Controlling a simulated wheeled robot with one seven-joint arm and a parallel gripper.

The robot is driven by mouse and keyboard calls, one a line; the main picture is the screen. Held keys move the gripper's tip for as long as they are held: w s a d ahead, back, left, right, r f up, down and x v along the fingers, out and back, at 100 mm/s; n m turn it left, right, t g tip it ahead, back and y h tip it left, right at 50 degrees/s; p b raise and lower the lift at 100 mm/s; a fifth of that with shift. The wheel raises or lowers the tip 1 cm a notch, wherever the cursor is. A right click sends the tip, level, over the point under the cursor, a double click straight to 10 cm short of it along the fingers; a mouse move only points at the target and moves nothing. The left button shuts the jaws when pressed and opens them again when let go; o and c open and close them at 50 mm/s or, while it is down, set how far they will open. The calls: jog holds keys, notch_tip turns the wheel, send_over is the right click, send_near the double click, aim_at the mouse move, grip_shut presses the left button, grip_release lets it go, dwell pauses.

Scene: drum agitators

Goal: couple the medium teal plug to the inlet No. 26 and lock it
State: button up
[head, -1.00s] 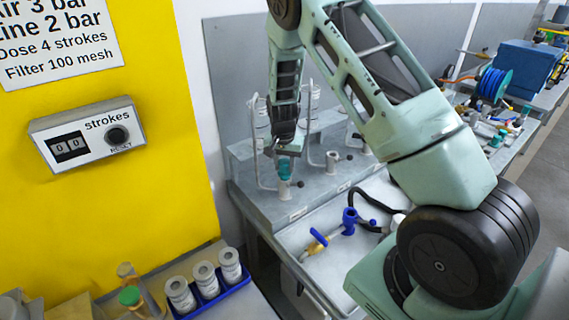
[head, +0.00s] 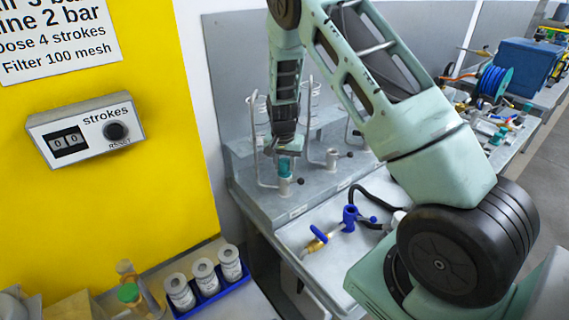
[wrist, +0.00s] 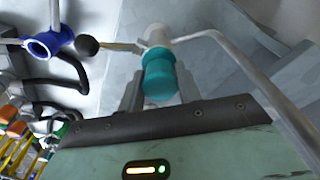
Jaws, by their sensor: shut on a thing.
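The teal plug (head: 285,166) is held upright in my gripper (head: 285,151), directly over a grey inlet (head: 285,187) on the metal bench. In the wrist view the teal plug (wrist: 159,77) sits between the two fingers. Its far end meets or nearly meets the pale inlet (wrist: 158,36); I cannot tell whether it is fully seated. The inlet's lever has a black ball knob (wrist: 87,44) and sticks out to the side. The label plate (head: 298,211) in front of the inlet is too small to read.
A bent metal rail (head: 262,160) stands close left of the inlet. Another grey inlet (head: 332,158) is behind to the right. A blue valve fitting (head: 349,216) with a black hose lies on the lower surface. The yellow wall panel (head: 150,190) is at left.

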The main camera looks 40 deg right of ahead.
jog(key=shift+f, duration=0.1)
jog(key=o, duration=1.1)
jog(key=shift+r+p, duration=2.55)
jog(key=shift+r, duration=1.4)
